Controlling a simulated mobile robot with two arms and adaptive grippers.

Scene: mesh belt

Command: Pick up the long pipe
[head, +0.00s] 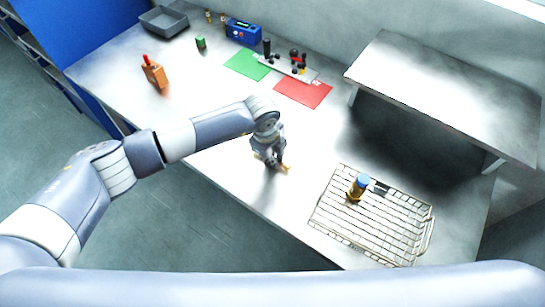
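My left gripper (272,160) points down, low over the middle of the table, left of the wire basket. Small yellow-orange bits show on both sides of its fingertips. I cannot tell whether they are a thin pipe in or under the fingers or part of the gripper, nor whether the fingers are open or shut. No long pipe can be clearly made out. A short upright cylinder with a blue top and yellow base (357,187) stands in the wire mesh basket (390,232), with a small dark piece (379,188) beside it. My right gripper is not in view.
A raised metal shelf (445,95) stands at the back right. Green (247,65) and red (303,92) mats flank a rack of small parts (289,66). A blue device (243,31), grey bin (163,22) and orange block (155,74) are farther left. The table's front-left is clear.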

